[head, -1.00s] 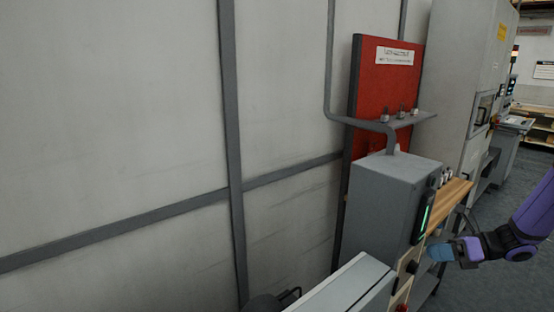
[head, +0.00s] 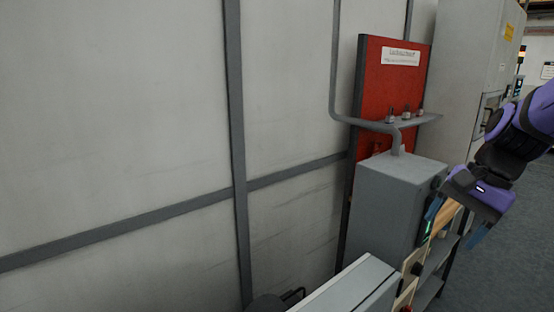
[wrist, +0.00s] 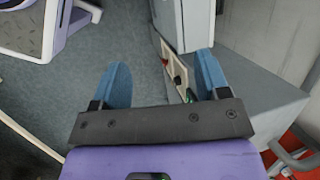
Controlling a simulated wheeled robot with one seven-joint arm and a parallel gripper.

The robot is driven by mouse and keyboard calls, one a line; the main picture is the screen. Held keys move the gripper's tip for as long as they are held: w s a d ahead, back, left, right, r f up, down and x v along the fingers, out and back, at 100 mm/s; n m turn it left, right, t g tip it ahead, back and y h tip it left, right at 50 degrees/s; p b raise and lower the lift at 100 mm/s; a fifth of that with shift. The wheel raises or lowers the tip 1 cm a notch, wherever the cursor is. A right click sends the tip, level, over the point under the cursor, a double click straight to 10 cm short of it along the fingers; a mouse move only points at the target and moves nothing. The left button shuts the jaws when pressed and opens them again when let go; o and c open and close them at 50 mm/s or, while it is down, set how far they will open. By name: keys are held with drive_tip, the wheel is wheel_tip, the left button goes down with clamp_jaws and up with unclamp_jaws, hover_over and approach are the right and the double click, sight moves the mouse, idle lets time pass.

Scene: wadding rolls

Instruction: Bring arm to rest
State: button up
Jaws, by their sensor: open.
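My gripper (head: 456,222) is at the right of the head view, at the end of my purple and black arm, with its blue fingers pointing down. In the wrist view my gripper (wrist: 160,84) shows two blue fingers spread wide apart. Nothing is between them but grey floor and part of a panel beyond. It is open and empty.
A grey cabinet (head: 385,205) with a pipe on top stands just left of my gripper. A red board (head: 385,85) with a small shelf is behind it. A lower grey box (head: 350,290) stands in front. Grey floor (head: 515,245) lies open at the right.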

drive_tip(key=s+r+n+t+h, duration=0.4)
drive_tip(key=s+r+n, duration=0.3)
drive_tip(key=s+n, duration=0.2)
drive_tip(key=shift+s+a+r+n+t, duration=0.25)
drive_tip(key=shift+s+n+t, duration=0.15)
drive_tip(key=shift+s, duration=0.75)
